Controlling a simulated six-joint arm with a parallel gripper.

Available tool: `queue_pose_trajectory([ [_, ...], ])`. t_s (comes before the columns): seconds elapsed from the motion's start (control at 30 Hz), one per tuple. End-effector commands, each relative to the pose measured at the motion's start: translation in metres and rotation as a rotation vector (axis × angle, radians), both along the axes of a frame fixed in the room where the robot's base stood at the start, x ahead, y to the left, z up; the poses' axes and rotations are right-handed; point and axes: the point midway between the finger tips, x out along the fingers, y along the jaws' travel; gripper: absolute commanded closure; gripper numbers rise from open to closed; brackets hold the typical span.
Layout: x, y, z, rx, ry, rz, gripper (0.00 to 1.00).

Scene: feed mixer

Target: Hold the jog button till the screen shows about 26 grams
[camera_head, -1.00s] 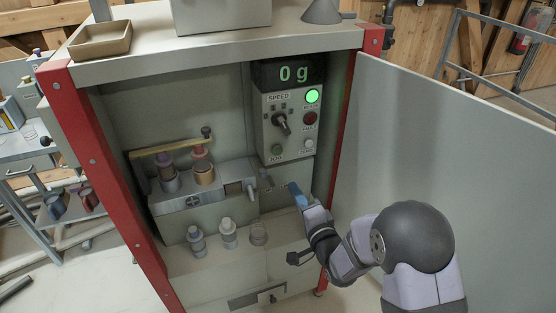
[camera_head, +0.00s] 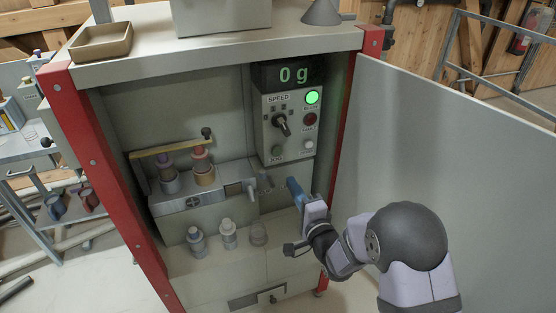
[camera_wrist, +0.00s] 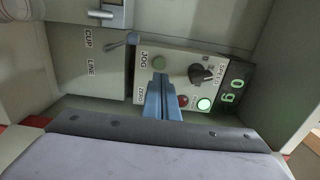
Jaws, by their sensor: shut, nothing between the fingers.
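The screen (camera_head: 293,75) at the top of the control panel reads 0 g; it also shows sideways in the wrist view (camera_wrist: 236,88). The dark green jog button (camera_head: 277,150) is at the panel's lower left. In the wrist view the jog button (camera_wrist: 158,62) is just beyond my fingertips, with its JOG label beside it. My gripper (camera_head: 291,181), with blue fingers, is shut and empty, below the panel in the head view. In the wrist view the fingers (camera_wrist: 160,78) cover part of the panel. I see no contact with the button.
The panel also has a speed knob (camera_head: 281,122), a lit green lamp (camera_head: 312,97), a red button (camera_head: 310,118) and a white button (camera_head: 309,143). A small lever (camera_head: 265,180) is left of my gripper. The open door (camera_head: 450,150) stands to the right.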

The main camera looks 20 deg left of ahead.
Motion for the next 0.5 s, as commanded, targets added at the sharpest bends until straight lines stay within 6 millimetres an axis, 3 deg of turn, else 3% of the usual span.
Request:
queue_pose_trajectory([
  [0.5,0.051,0.052,0.001,0.0,-0.001,0.001,1.0],
])
